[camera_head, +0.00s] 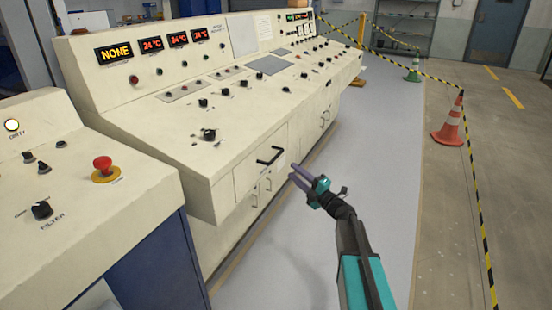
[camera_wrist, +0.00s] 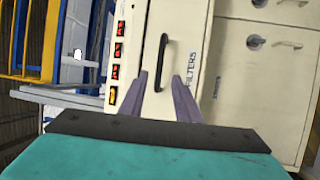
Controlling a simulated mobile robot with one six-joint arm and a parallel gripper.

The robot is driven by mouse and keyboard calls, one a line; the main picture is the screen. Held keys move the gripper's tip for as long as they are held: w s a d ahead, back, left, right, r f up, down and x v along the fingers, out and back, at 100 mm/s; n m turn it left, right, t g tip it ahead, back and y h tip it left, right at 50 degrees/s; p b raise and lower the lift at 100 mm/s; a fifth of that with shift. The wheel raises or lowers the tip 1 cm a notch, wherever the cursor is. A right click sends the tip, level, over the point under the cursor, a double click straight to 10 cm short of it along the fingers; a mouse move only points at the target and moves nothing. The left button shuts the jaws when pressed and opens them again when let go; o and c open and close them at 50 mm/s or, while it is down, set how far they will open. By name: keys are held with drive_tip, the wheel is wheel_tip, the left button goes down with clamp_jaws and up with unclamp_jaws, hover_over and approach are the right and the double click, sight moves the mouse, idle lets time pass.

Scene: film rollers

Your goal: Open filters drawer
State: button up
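The filters drawer (camera_head: 248,176) is a cream front panel in the long control console, and it looks closed. Its black bar handle (camera_head: 269,155) sits near the top right of the panel. In the wrist view the drawer (camera_wrist: 183,25) carries the label FILTERS beside its handle (camera_wrist: 162,62). My gripper (camera_head: 296,175) is just right of the handle in the head view, apart from it. In the wrist view my gripper (camera_wrist: 160,85) has its two purple fingers spread, with the handle ahead, between their lines. Nothing is held.
The cream console (camera_head: 165,115) has knobs, buttons and red displays above the drawer. Cabinet doors with small handles (camera_head: 261,190) lie below it. A nearer console (camera_head: 95,215) with a red button stands left. Cones (camera_head: 449,122) and striped tape stand right. The grey floor (camera_head: 375,150) between is clear.

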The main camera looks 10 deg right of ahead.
sight(276, 156)
drive_tip(key=x, duration=1.2)
drive_tip(key=shift+w+a, duration=0.1)
drive_tip(key=shift+c, duration=0.2)
drive_tip(key=shift+f, duration=0.1)
clamp_jaws()
